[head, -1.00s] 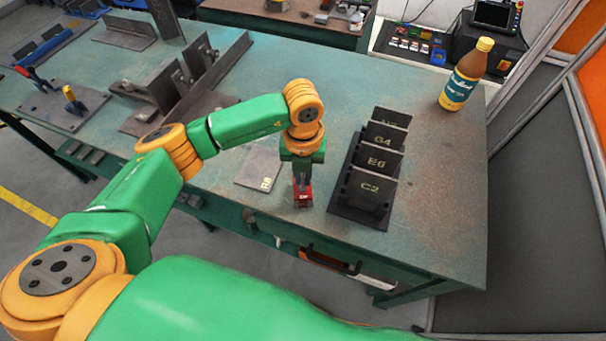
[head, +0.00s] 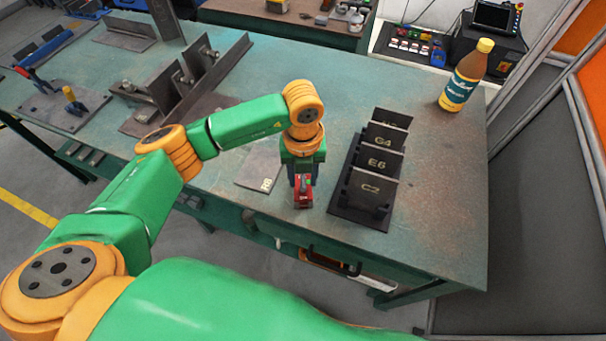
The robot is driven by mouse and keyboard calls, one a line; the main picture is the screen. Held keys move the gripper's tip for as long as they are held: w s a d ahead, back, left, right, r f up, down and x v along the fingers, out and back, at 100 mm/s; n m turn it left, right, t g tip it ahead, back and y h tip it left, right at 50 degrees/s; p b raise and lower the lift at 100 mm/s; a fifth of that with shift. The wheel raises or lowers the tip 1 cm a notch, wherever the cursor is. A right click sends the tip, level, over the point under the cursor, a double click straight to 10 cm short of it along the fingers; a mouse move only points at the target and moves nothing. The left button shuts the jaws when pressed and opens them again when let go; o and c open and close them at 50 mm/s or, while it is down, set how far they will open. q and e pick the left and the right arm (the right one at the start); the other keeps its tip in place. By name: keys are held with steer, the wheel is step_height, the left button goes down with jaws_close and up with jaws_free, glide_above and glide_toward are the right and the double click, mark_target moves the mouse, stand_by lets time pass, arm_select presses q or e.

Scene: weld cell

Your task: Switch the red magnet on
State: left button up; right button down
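The red magnet (head: 303,198) is a small red block on the green workbench (head: 430,185), near its front edge. My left gripper (head: 303,182) is directly above it, pointing down. Its fingers are apart, one on each side of the magnet's upper part, with a gap between them. A dark grey part and a small green spot show on top of the magnet between the fingers. The switch's exact position is too small to tell. My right gripper is out of view.
A dark rack of upright plates (head: 372,187) marked C2, E6 and G4 stands just right of the magnet. A flat plate (head: 258,168) lies to its left. A bottle (head: 466,75) stands at the back right. Steel angle pieces (head: 215,72) occupy the back left.

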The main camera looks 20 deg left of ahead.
mark_target(302, 181)
arm_select(q)
step_height(302, 181, up, 7)
steer(key=shift+r+b, duration=0.1)
steer(key=shift+b, duration=0.6)
